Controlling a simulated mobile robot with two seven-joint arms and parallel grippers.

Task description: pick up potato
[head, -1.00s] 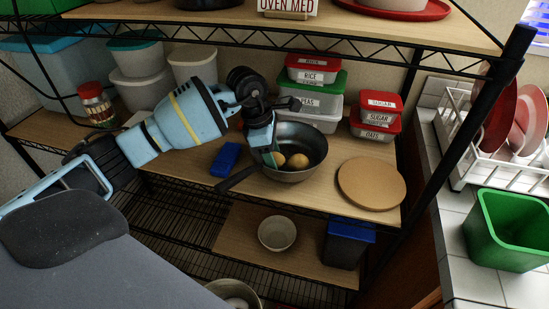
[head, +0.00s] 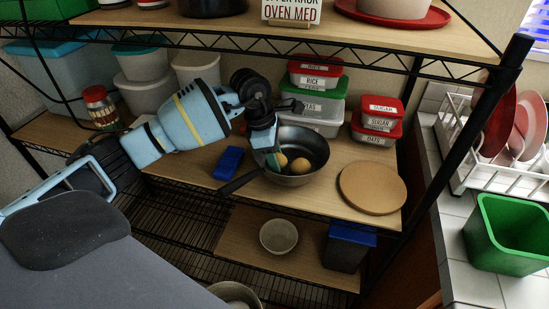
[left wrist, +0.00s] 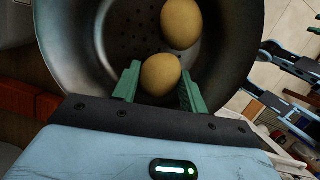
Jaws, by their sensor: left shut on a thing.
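Two round tan potatoes lie in a dark pan on the middle shelf. In the left wrist view, one potato (left wrist: 161,74) sits between the green fingers of my left gripper (left wrist: 158,88), which is shut on it. The other potato (left wrist: 181,22) lies apart, farther into the pan (left wrist: 75,35). In the head view, my left gripper (head: 272,160) reaches down into the pan (head: 315,150) at its left side, and the free potato (head: 301,165) is to its right. The held potato is partly covered by the gripper there. My right gripper is not in view.
The pan's handle (head: 240,182) points left and forward. A blue object (head: 229,162) lies left of it, a round wooden board (head: 372,188) right. Labelled containers (head: 320,113) stand behind. The upper shelf (head: 420,35) overhangs the back. A bowl (head: 279,236) sits below.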

